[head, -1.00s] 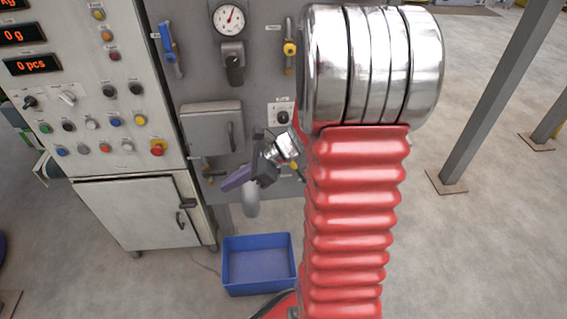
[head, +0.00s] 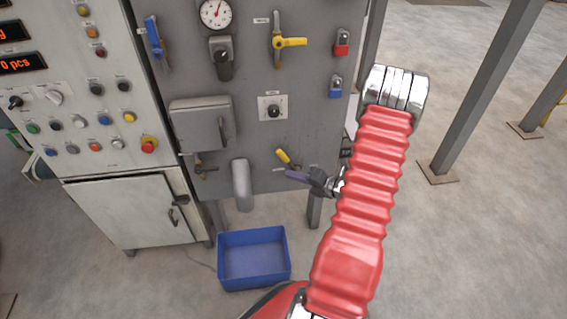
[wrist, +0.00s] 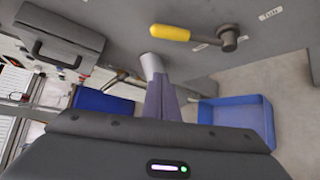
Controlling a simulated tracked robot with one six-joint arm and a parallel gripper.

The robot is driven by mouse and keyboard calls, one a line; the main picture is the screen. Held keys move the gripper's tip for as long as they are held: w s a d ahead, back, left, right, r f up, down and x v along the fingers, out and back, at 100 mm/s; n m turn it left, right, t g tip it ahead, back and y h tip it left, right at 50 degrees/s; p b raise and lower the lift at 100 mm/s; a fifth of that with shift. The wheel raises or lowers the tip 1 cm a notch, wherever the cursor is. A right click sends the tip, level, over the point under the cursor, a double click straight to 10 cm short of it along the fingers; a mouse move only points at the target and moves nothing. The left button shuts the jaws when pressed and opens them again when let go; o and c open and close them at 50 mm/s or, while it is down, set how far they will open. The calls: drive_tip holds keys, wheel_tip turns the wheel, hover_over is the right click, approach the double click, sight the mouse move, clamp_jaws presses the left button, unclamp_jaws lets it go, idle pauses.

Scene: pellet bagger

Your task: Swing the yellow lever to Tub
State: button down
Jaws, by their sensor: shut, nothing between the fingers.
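A yellow-handled lever (head: 283,156) sits low on the grey panel, right of the grey spout (head: 241,185). In the wrist view its yellow handle (wrist: 170,33) points left from a metal pivot. One small label lies under its arm and another to the right of the pivot; I cannot read them surely. My gripper (head: 290,174) is shut and empty, with purple fingers just below the lever in the head view. In the wrist view the fingers (wrist: 162,95) are below the handle, apart from it. The pivot is hard to see in the head view.
A blue tub (head: 254,283) stands on the floor below the spout. Another yellow-handled valve (head: 290,42), a black knob (head: 274,111) and red and blue padlock-like parts are higher on the panel. A grey box (head: 201,121) juts out at left. Floor at right is open up to a post.

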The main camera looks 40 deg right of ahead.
sight(288, 162)
drive_tip(key=shift+s+d+f, duration=0.15)
drive_tip(key=shift+d+f, duration=0.1)
drive_tip(key=w+d+f, duration=0.1)
drive_tip(key=w+d, duration=0.1)
drive_tip(key=w, duration=0.7)
drive_tip(key=shift+d+f, duration=0.15)
drive_tip(key=shift+f, duration=0.2)
idle(0.4)
